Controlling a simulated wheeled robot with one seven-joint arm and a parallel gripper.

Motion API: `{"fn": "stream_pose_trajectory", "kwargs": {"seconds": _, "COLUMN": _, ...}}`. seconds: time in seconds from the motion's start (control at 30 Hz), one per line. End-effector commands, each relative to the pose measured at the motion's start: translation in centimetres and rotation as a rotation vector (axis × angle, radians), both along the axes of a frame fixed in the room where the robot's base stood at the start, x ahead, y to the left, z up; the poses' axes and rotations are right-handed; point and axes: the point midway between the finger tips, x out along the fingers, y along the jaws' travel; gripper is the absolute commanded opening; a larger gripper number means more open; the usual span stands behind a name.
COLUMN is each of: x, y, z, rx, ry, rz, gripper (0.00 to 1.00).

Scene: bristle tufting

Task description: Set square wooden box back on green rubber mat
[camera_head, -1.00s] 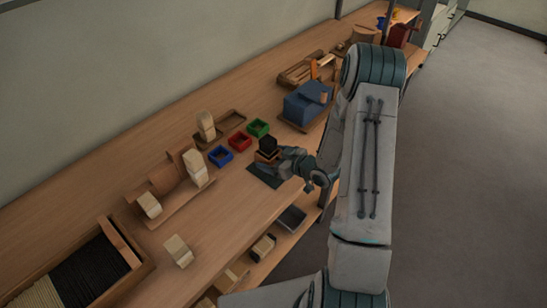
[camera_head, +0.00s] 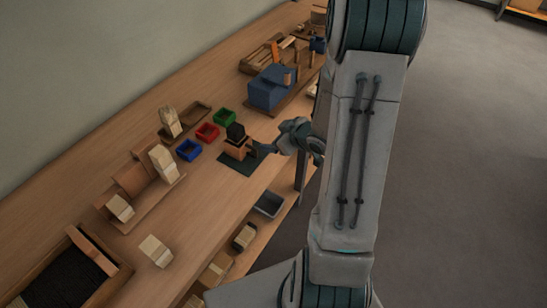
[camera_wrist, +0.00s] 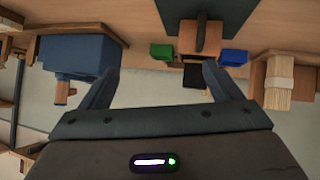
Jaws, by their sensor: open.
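In the wrist view the box (camera_wrist: 201,40) appears ahead of the fingers, with the dark mat (camera_wrist: 170,12) at the top edge and the black block (camera_wrist: 196,76) below the box. My gripper (camera_head: 259,149) is open and empty, just right of the box in the head view. In the wrist view its two fingers are spread wide, with no contact on the box. The mat is partly covered by the box.
Green (camera_head: 223,117), red (camera_head: 207,132) and blue (camera_head: 188,150) bins stand behind the mat. A blue block-shaped thing (camera_head: 270,88) sits on a board farther along. Pale wooden blocks (camera_head: 163,163) stand at left.

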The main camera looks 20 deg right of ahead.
Motion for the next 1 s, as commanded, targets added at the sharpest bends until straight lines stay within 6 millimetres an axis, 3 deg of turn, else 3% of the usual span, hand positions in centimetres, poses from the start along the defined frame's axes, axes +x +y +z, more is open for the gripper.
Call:
{"fn": "stream_pose_trajectory", "kwargs": {"seconds": 0.03, "x": 0.2, "y": -0.4, "z": 1.7, "rx": -0.06, "ry": 0.017, "rz": -0.043, "gripper": 0.85}}
{"fn": "stream_pose_trajectory", "kwargs": {"seconds": 0.17, "x": -0.5, "y": -1.3, "z": 4.9, "rx": -0.163, "ry": 0.092, "rz": -0.182, "gripper": 0.85}}
{"fn": "stream_pose_trajectory", "kwargs": {"seconds": 0.37, "x": -4.3, "y": -0.9, "z": 9.8, "rx": -0.213, "ry": 0.223, "rz": -0.383, "gripper": 0.85}}
{"fn": "stream_pose_trajectory", "kwargs": {"seconds": 0.6, "x": -12.0, "y": 3.2, "z": 14.2, "rx": -0.125, "ry": 0.423, "rz": -0.53, "gripper": 0.85}}
{"fn": "stream_pose_trajectory", "kwargs": {"seconds": 0.8, "x": -18.2, "y": 7.4, "z": 16.1, "rx": -0.02, "ry": 0.588, "rz": -0.539, "gripper": 0.85}}
{"fn": "stream_pose_trajectory", "kwargs": {"seconds": 1.0, "x": -21.1, "y": 9.4, "z": 16.7, "rx": 0.026, "ry": 0.667, "rz": -0.522, "gripper": 0.85}}
